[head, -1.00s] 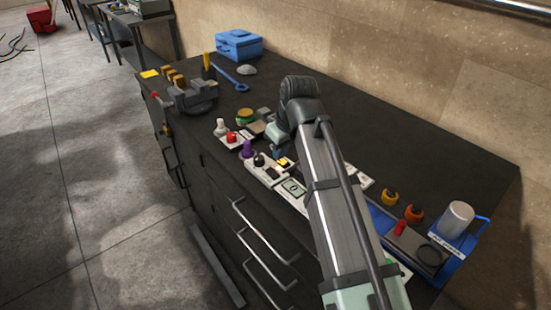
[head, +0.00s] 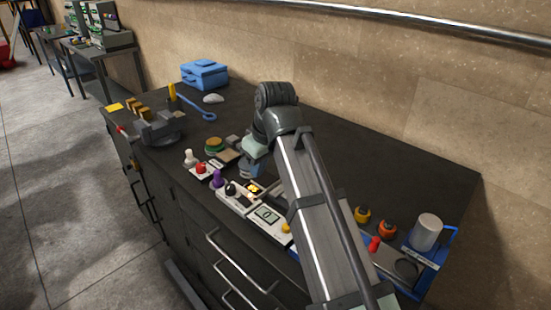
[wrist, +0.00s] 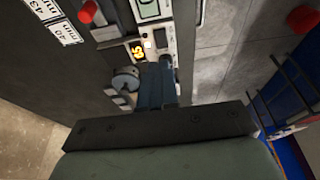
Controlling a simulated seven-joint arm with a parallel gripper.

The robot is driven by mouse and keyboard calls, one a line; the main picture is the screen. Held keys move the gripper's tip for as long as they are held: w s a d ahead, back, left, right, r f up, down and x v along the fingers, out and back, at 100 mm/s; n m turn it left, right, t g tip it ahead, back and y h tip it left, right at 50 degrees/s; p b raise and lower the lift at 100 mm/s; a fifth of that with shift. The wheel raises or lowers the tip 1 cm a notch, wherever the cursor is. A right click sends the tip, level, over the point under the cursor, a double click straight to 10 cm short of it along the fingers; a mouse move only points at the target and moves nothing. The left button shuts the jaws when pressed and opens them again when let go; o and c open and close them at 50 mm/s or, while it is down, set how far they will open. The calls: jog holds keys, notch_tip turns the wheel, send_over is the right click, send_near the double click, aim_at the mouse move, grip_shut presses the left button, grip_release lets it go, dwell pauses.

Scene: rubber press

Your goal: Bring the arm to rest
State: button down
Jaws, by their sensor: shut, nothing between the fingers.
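My arm reaches from the bottom of the head view over the dark workbench (head: 345,165), with its elbow bent downward. My gripper (head: 250,171) is small and partly hidden beneath the arm, over the row of control modules.
A module with a green display (head: 267,214) and purple (head: 218,178) and red (head: 201,167) knobs line the bench front. A vise (head: 160,128) and blue toolbox (head: 204,74) stand at the far left. A grey cylinder (head: 426,232) stands right. The bench's back right is clear.

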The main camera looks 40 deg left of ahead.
jog(key=shift+w, duration=0.1)
